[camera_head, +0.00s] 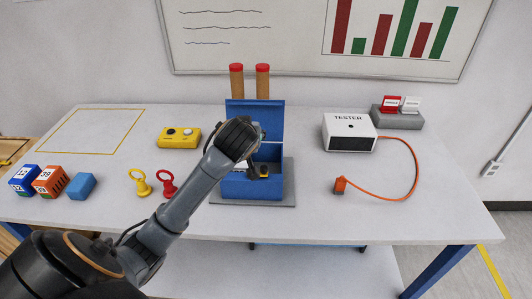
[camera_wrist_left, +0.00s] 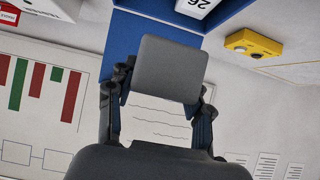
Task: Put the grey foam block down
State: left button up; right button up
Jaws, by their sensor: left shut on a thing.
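The grey foam block (camera_wrist_left: 170,68) shows large in the left wrist view, between the two fingers of my left gripper (camera_wrist_left: 160,95), which is shut on it. In the head view my left gripper (camera_head: 258,171) reaches down into the opening of the blue box (camera_head: 235,188). The box's lid (camera_head: 256,115) stands open at the back. In that view the wrist and fingers hide the block and much of the box's inside. I cannot tell whether the block touches the box. My right gripper is in neither view.
The box stands on a grey mat (camera_head: 285,201). Two red-topped posts (camera_head: 236,85) rise behind it. A yellow control box (camera_head: 179,137), two ring-handled pieces (camera_head: 140,184) and several cubes (camera_head: 82,186) are to the left. The white tester (camera_head: 350,132) and its orange cable (camera_head: 385,197) are right.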

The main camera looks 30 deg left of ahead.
pick_arm(q)
jog(key=w+d+f+p, duration=0.1)
jog(key=w+d+f, duration=0.1)
jog(key=w+f, duration=0.3)
notch_tip(320, 180, down, 5)
jog(key=shift+w+r+p, duration=0.2)
jog(key=shift+w+p, duration=0.15)
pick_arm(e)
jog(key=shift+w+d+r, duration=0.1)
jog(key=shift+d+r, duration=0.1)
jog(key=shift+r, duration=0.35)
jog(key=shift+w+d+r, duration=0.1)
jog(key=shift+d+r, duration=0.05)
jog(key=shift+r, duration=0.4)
pick_arm(q)
jog(key=shift+d+f, duration=0.1)
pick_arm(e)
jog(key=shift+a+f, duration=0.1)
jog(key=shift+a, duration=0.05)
pick_arm(q)
jog(key=shift+f, duration=0.5)
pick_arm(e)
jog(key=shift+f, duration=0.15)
pick_arm(q)
jog(key=o, duration=1)
jog(key=shift+f, duration=0.1)
jog(key=shift+s, duration=0.1)
